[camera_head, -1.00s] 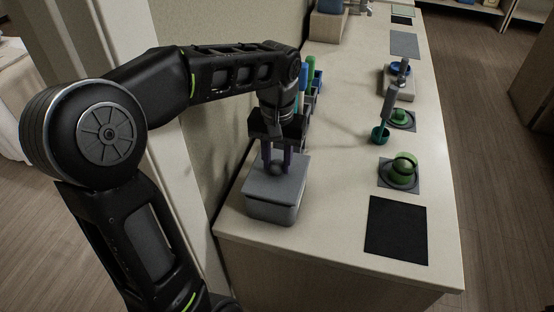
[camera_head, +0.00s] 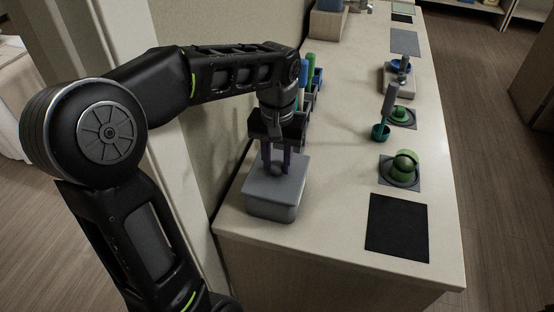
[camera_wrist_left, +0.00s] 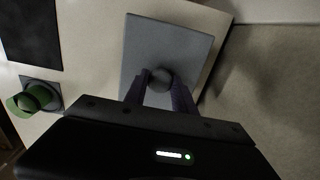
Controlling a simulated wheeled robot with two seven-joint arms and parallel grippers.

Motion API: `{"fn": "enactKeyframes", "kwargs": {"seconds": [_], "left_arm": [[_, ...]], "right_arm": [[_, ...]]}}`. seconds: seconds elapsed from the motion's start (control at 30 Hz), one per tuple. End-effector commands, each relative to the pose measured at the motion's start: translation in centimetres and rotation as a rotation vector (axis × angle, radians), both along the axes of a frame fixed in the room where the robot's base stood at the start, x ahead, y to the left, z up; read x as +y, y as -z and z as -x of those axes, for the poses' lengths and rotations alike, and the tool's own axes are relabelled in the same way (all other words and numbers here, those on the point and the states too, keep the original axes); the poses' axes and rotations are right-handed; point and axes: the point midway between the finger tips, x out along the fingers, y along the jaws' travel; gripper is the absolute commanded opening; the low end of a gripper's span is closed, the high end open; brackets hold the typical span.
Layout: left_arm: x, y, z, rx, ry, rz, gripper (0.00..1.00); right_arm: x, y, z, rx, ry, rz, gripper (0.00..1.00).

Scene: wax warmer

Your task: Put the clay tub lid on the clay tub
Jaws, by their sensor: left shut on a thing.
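The grey clay tub (camera_head: 272,209) stands at the near left end of the counter, close to the wall. The flat grey clay tub lid (camera_head: 257,182) lies over its top and looks level and lined up with it; a small gap between them cannot be ruled out. My left gripper (camera_head: 277,167) points down from above, shut on the round knob of the lid. The left wrist view shows the square lid (camera_wrist_left: 170,43) from above, with the knob between the purple fingers (camera_wrist_left: 160,82). The tub is hidden under the lid there. My right gripper is not in view.
A black mat (camera_head: 397,228) lies at the near right of the counter. Behind it are a green rounded object (camera_head: 405,163) on a grey mat and a teal cup with a handle (camera_head: 381,131). Coloured bottles (camera_head: 310,65) stand by the wall. The counter's middle is clear.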

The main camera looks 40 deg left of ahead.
Motion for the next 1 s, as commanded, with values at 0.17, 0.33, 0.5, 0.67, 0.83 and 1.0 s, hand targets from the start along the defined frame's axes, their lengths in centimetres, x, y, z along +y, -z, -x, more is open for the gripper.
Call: {"fn": "enactKeyframes", "kwargs": {"seconds": [0.17, 0.33, 0.5, 0.67, 0.83, 1.0], "left_arm": [[0.0, 0.03, -0.01, 0.0, 0.0, 0.0, 0.0], [0.0, 0.03, -0.01, 0.0, 0.0, 0.0, 0.4], [0.0, 0.03, -0.01, 0.0, 0.0, 0.0, 0.54], [0.0, 0.03, -0.01, 0.0, 0.0, 0.0, 0.57], [0.0, 0.05, 0.0, 0.0, 0.0, 0.0, 0.57], [0.0, 0.05, 0.0, 0.0, 0.0, 0.0, 0.57]], "right_arm": [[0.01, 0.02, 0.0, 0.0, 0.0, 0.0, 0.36], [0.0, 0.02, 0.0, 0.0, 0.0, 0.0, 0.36], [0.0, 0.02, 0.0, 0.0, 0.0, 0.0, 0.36], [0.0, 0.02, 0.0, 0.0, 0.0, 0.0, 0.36], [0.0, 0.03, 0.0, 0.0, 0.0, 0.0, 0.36], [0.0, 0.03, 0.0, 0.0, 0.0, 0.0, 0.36]]}}
